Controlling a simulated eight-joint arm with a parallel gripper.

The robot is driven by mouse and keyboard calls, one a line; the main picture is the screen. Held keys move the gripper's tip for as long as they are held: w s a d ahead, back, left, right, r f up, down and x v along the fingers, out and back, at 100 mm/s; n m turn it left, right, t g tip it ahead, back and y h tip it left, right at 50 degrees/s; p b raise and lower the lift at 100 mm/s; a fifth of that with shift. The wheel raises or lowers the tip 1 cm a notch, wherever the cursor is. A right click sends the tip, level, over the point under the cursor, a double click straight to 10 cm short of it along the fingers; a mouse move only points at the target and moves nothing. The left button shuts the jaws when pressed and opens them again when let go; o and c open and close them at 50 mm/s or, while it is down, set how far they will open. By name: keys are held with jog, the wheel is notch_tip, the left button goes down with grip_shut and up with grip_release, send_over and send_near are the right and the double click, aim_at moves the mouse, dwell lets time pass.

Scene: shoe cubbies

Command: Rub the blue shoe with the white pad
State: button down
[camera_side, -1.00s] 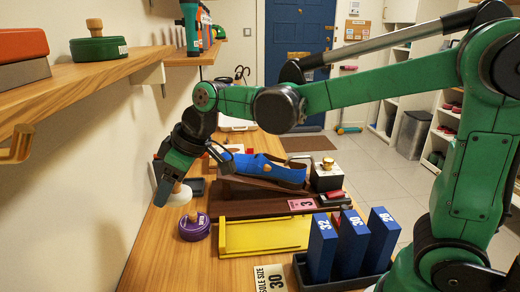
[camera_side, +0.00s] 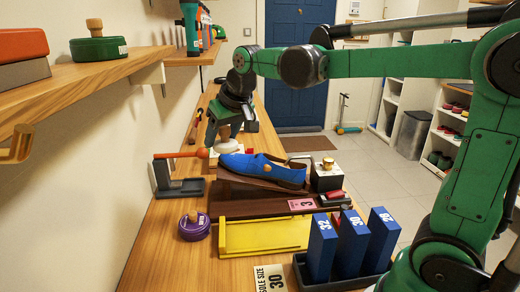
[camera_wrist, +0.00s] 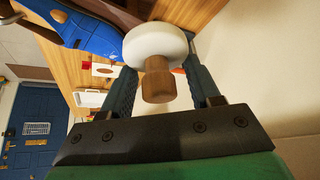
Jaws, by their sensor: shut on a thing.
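The blue shoe (camera_side: 262,169) lies on a dark brown sloped stand on the bench, toe to the left; part of it shows at the top left of the wrist view (camera_wrist: 88,34). My gripper (camera_side: 226,132) is shut on the wooden knob (camera_wrist: 158,80) of the white pad (camera_wrist: 155,42). The pad (camera_side: 226,146) hangs below the jaws, just above and left of the shoe's toe in the side view. Whether the pad touches the shoe I cannot tell.
A dark holder with an orange-handled tool (camera_side: 180,155) stands left of the shoe. A purple tin (camera_side: 194,228), a yellow tray (camera_side: 262,236) and blue numbered boxes (camera_side: 352,244) stand in front. A black box with a gold knob (camera_side: 327,176) is to the right.

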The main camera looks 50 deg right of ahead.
aim_at(230, 159)
jog(key=w+d+f+m+g+h, duration=0.1)
jog(key=w+d+m, duration=0.2)
jog(key=w+d, duration=0.3)
jog(key=w+d+f+m+h, duration=0.1)
jog(key=w+d+m, duration=0.25)
jog(key=d, duration=0.55)
jog(key=shift+n, duration=0.45)
jog(key=shift+w+a+f, duration=0.1)
jog(key=shift+a+f, duration=0.05)
jog(key=shift+f, duration=0.7)
jog(key=shift+w+a+f, duration=0.1)
jog(key=shift+f, duration=0.7)
jog(key=shift+w+a+f, duration=0.1)
jog(key=shift+a+f, duration=0.05)
jog(key=shift+f, duration=0.7)
jog(key=shift+a+f, duration=0.15)
jog(key=shift+f, duration=0.85)
jog(key=shift+a, duration=0.1)
